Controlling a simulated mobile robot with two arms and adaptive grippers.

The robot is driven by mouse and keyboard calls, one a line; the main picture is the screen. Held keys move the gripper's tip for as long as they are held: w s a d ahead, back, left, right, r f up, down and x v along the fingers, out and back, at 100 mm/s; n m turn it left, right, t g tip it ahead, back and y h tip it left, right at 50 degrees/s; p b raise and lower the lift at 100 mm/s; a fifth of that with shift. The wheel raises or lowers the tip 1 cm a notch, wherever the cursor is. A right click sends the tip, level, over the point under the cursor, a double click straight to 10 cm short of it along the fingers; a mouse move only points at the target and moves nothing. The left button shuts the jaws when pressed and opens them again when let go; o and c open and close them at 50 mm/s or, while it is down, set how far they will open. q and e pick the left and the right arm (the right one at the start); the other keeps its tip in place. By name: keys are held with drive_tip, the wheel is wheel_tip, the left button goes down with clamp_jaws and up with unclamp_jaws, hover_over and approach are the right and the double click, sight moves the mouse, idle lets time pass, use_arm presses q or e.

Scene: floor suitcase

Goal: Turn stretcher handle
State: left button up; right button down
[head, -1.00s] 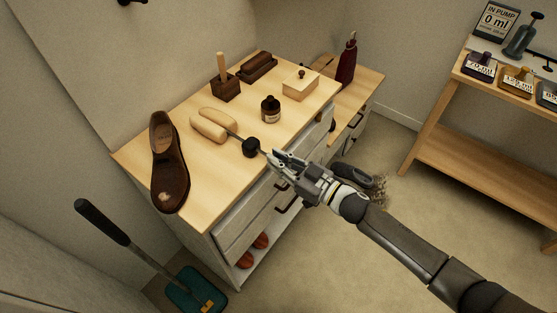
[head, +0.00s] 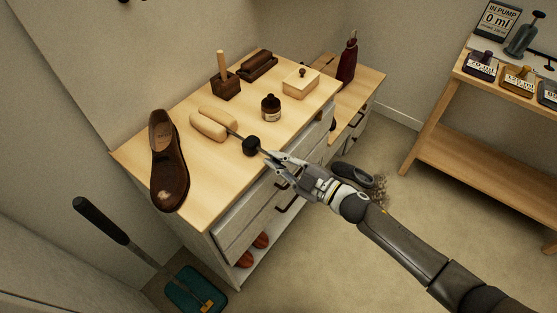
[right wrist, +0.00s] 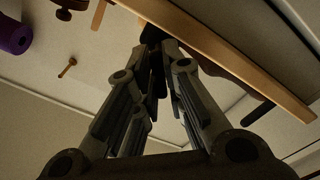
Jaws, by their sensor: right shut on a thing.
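The shoe stretcher lies on the wooden dresser top, with two pale wooden halves (head: 214,122), a thin metal rod and a black knob-like handle (head: 250,146) near the front edge. My right gripper (head: 268,156) reaches in from the right and is shut on the handle end, just past the black knob. In the right wrist view, the fingers (right wrist: 155,80) close around a dark part whose shape is hard to make out. The brown shoe (head: 170,165) stands left of the stretcher with a pale scuff on its toe. My left gripper is not in view.
A dark bottle (head: 271,107), a wooden box (head: 300,84), a brush block (head: 258,65) and a dark holder (head: 226,88) stand farther back on the dresser. Drawer handles project below my right gripper.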

drive_tip(key=n, duration=0.2)
drive_tip(key=n+b, duration=0.1)
drive_tip(key=n, duration=0.1)
drive_tip(key=shift+f+n, duration=0.2)
drive_tip(key=shift+n, duration=0.1)
drive_tip(key=shift+n+b, duration=0.75)
drive_tip(key=shift+n, duration=1.55)
drive_tip(key=c, duration=0.9)
unclamp_jaws()
drive_tip(key=shift+s+d, duration=0.1)
drive_tip(key=v, duration=1.1)
drive_tip(key=shift+s+d, duration=0.25)
